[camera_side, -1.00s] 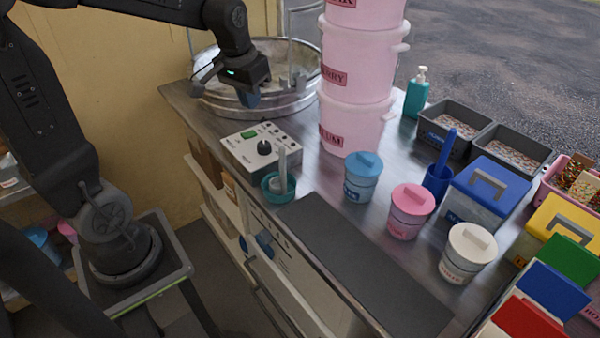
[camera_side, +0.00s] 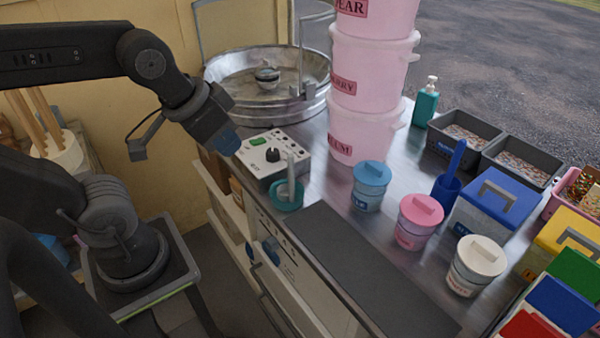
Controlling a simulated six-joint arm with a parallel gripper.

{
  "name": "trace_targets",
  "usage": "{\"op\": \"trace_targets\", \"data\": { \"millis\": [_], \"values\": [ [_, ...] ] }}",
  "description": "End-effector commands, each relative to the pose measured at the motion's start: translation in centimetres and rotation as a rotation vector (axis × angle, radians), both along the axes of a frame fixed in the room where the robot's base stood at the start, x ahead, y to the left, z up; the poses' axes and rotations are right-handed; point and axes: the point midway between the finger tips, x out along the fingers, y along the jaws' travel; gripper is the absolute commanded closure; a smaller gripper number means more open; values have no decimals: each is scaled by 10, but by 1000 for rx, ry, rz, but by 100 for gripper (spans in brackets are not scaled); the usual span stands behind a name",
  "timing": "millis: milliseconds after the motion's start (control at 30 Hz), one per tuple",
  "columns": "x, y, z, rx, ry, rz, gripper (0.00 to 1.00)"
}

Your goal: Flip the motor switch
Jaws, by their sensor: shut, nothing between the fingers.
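The control box (camera_side: 285,165) is a light grey-white unit on the steel counter, in front of the round metal floss pan. On its top face are a green switch (camera_side: 259,141), a black dial (camera_side: 273,155) and some small marks. I cannot tell which control is the motor switch. My gripper (camera_side: 228,145) is shut and empty, with blue fingertips pointing down and right. It is just left of the box, close to its left edge; whether it touches cannot be told.
The metal pan (camera_side: 230,85) stands behind the box. A teal cup (camera_side: 287,196) with a pale-handled tool is at its front. Stacked pink tubs (camera_side: 355,140) rise at its right. A dark mat (camera_side: 340,250) lies bare; lidded pots stand beyond it.

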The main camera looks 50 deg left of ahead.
Motion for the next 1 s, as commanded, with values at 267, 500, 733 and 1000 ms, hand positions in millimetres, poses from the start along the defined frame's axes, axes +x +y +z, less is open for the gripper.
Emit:
{"op": "trace_targets", "data": {
  "millis": [267,500,733,1000],
  "values": [
    [46,30,15,-69,107,273,100],
    [104,83,19,-155,234,649,100],
    [150,150,1,-221,341,1015,100],
    [181,226,-34,-273,439,1391,100]
  ]
}}
